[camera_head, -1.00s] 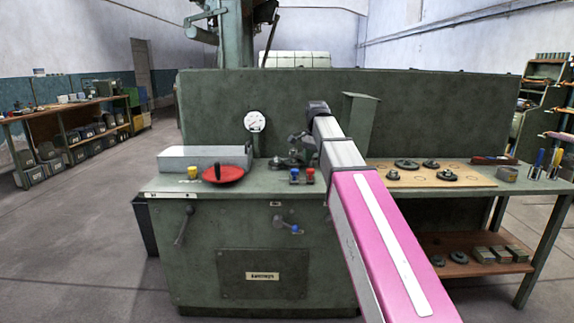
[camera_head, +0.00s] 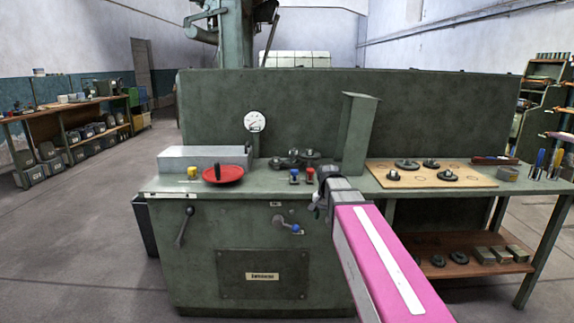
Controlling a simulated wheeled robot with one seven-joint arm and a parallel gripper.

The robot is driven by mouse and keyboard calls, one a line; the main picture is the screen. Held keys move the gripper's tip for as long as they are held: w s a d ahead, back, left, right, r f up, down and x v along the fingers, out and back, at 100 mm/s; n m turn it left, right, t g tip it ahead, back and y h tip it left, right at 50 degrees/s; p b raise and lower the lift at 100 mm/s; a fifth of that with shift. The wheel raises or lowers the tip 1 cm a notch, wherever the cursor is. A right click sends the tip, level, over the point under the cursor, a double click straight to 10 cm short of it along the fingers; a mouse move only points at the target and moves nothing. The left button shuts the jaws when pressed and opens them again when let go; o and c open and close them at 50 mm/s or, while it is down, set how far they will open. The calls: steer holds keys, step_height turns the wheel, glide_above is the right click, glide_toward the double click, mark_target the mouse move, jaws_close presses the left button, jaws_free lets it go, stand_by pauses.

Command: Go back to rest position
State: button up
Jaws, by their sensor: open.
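My arm reaches in from the lower right, with a pink link and a grey wrist. My gripper (camera_head: 318,203) is small and partly hidden by the wrist, at the front edge of the green machine's top (camera_head: 268,181). It is open, and I see nothing held in it. Behind it, several dark round parts (camera_head: 293,159) sit on the machine top, apart from the gripper.
A wooden board (camera_head: 450,180) with dark parts lies on the right table. A green upright post (camera_head: 357,135) stands behind. Floor at left is clear.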

steer(key=s+d+f+n, duration=0.2)
steer(key=s+f, duration=0.5)
steer(key=f, duration=0.2)
steer(key=s+d+f+n, duration=0.2)
steer(key=s+f+n, duration=0.1)
steer(key=s+f, duration=0.4)
step_height(320, 180, down, 3)
steer(key=shift+s+d+r, duration=0.2)
steer(key=shift+s, duration=0.05)
